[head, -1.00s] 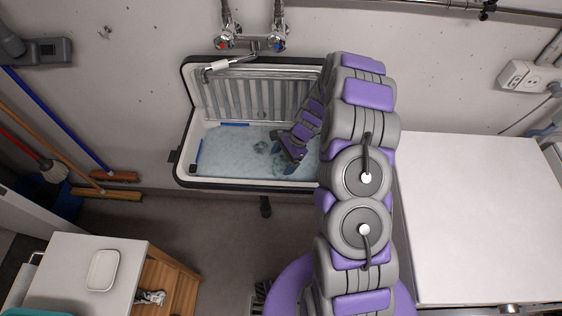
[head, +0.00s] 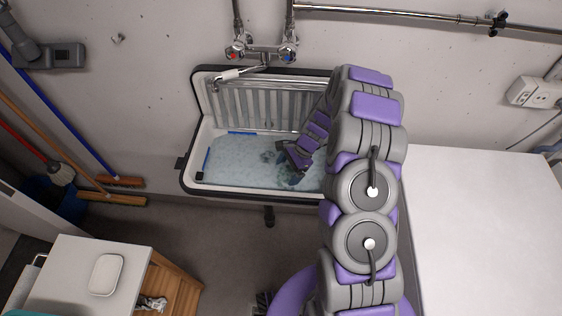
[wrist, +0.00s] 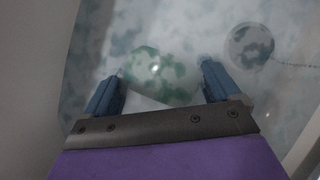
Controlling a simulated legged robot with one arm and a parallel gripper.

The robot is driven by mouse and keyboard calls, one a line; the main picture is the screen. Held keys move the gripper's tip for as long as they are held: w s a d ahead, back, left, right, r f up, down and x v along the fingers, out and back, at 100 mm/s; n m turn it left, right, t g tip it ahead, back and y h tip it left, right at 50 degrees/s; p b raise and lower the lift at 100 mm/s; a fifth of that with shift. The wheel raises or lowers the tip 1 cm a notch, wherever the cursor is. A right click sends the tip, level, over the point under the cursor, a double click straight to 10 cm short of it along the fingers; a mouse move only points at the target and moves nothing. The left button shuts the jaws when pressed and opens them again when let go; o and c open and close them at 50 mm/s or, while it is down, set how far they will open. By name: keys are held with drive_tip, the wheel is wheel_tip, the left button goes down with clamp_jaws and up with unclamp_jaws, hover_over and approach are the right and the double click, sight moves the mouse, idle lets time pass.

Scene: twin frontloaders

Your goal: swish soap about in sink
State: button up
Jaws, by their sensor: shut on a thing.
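The soap (wrist: 160,78), a pale bar with green blotches, lies between the two blue fingers of my gripper (wrist: 163,72) in the wrist view. My gripper is shut on it, with a finger against each end. The sink (head: 187,165) is a white basin with a dark rim, holding cloudy bluish water (head: 235,160). My arm reaches down into the sink from the right. In the head view the gripper end is in the water, and the soap cannot be made out there.
A round drain or plug (wrist: 250,46) with a chain shows on the sink floor. The tap (head: 240,74) hangs over the sink's back left. A white worktop (head: 480,230) stands right; a small cabinet (head: 70,270) with a white dish (head: 106,274) stands front left. Brooms (head: 110,198) lean left.

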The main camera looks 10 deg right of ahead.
drive_tip(key=shift+s+d+p, duration=0.25)
drive_tip(key=shift+d, duration=0.55)
drive_tip(key=shift+s+d+p, duration=0.3)
drive_tip(key=shift+d, duration=0.55)
drive_tip(key=shift+s+d+p, duration=0.25)
drive_tip(key=shift+d, duration=0.55)
drive_tip(key=shift+a, duration=0.1)
drive_tip(key=shift+w+a+p, duration=0.3)
drive_tip(key=shift+w+a, duration=0.25)
drive_tip(key=shift+a, duration=1.05)
drive_tip(key=shift+w+a+p, duration=0.35)
drive_tip(key=shift+w+a, duration=0.15)
drive_tip(key=shift+a, duration=1.1)
drive_tip(key=shift+w+a+p, duration=0.3)
drive_tip(key=shift+w+a, duration=0.25)
drive_tip(key=shift+a, duration=1.05)
drive_tip(key=shift+s+d+p, duration=0.5)
drive_tip(key=shift+d, duration=1.1)
drive_tip(key=shift+s+d+p, duration=0.5)
drive_tip(key=shift+s+d, duration=0.05)
drive_tip(key=shift+d, duration=1.1)
drive_tip(key=shift+s+d+p, duration=0.5)
drive_tip(key=shift+d, duration=1.1)
drive_tip(key=shift+a, duration=0.1)
